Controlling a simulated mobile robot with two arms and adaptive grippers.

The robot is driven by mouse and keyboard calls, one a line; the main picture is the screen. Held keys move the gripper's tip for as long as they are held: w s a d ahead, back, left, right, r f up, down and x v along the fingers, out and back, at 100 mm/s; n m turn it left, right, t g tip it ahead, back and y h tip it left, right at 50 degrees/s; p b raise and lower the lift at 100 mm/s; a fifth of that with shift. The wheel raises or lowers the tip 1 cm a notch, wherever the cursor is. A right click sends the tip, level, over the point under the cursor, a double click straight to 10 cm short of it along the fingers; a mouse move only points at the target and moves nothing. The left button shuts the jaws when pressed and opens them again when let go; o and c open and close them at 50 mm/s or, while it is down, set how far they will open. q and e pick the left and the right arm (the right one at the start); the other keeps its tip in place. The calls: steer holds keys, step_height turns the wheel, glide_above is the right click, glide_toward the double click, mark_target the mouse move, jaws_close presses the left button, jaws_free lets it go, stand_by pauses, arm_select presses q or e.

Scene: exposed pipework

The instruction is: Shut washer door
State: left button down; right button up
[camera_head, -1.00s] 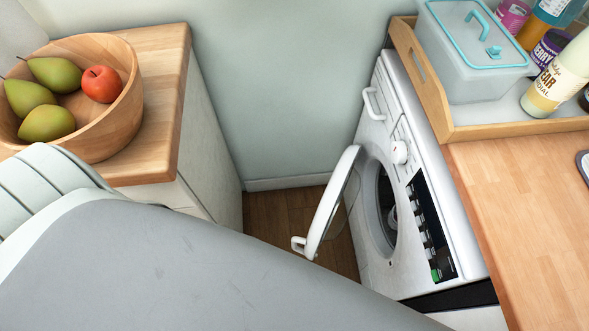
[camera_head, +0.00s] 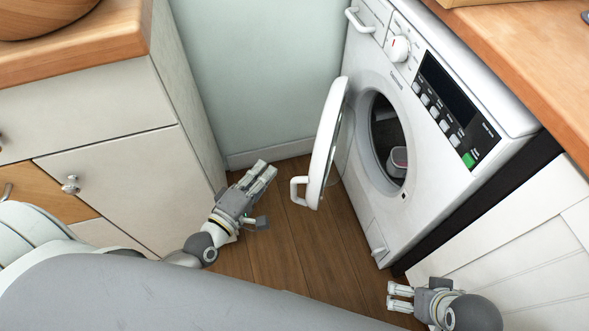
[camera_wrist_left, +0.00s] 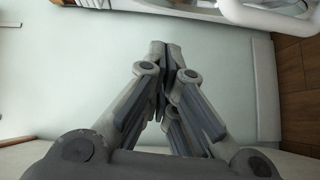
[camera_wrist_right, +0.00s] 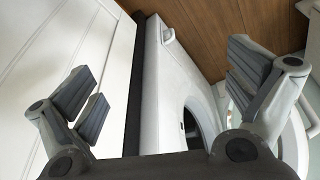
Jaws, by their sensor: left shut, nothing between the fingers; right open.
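The white washer (camera_head: 430,130) stands under the counter on the right in the head view. Its round door (camera_head: 327,135) is swung open to the left, with a white handle (camera_head: 300,190) on its outer edge. Through the opening (camera_head: 388,140) a cup-like object (camera_head: 397,160) shows inside the drum. My left gripper (camera_head: 265,170) is shut and empty, left of the door and apart from it; the door handle also shows at the top right of the left wrist view (camera_wrist_left: 270,14). My right gripper (camera_head: 390,297) is open and empty, low in front of the washer and cabinet.
A white cabinet (camera_head: 130,170) with a knob stands on the left, close to my left arm. A white panelled cabinet front (camera_head: 520,240) is beside the washer on the right. Bare wooden floor (camera_head: 300,245) lies between my grippers.

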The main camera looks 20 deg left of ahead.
mark_target(328, 144)
arm_select(q)
steer(key=w+d+r+n+b, duration=0.1)
steer(key=w+d, duration=0.5)
steer(key=w, duration=0.3)
steer(key=shift+t, duration=0.3)
arm_select(e)
steer(key=shift+w+a+r+t, duration=0.2)
steer(key=shift+w+r+t, duration=0.25)
steer(key=shift+w, duration=0.05)
steer(key=shift+w+a+r+t, duration=0.15)
steer(key=shift+w+r+t, duration=0.3)
arm_select(q)
steer(key=shift+d, duration=0.2)
